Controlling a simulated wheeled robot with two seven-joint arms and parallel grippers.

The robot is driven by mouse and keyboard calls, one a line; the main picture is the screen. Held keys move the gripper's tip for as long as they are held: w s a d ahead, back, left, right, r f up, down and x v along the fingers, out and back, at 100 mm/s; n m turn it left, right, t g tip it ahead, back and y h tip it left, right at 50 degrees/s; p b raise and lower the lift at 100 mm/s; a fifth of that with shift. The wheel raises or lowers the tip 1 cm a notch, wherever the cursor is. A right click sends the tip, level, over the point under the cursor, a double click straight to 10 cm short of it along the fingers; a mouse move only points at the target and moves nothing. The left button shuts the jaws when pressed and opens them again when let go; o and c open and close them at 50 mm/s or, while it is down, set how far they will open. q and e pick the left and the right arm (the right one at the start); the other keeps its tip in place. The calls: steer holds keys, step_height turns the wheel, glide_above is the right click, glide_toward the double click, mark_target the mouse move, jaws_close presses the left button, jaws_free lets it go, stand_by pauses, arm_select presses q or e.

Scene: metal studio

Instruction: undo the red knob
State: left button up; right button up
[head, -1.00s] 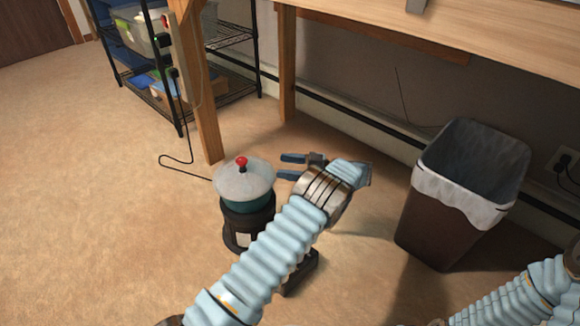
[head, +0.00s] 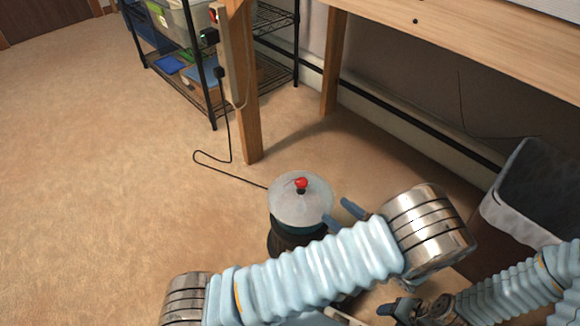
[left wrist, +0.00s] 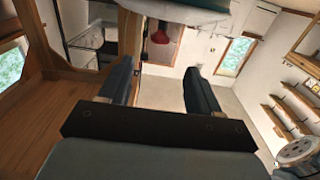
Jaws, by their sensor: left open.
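The red knob (head: 301,183) stands on top of a pale round lid (head: 290,208) over a dark pot (head: 288,240) on the floor. My left gripper (head: 342,213) is open, just right of the lid and lower in the picture than the knob, fingers toward the lid. Nothing is between the fingers. My left arm hides the lower pot. My right gripper (head: 395,310) is partly seen at the bottom; its jaws are unclear.
A bin with a white liner (head: 510,220) stands at the right. A wooden bench (head: 470,40) with legs (head: 243,100) is behind, with a wire shelf (head: 270,75). A black cord (head: 230,160) runs to the pot. The floor at the left is clear.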

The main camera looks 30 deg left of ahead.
mark_target(306, 187)
arm_select(q)
steer(key=b+x, duration=0.1)
steer(key=x, duration=1.3)
steer(key=shift+c, duration=0.4)
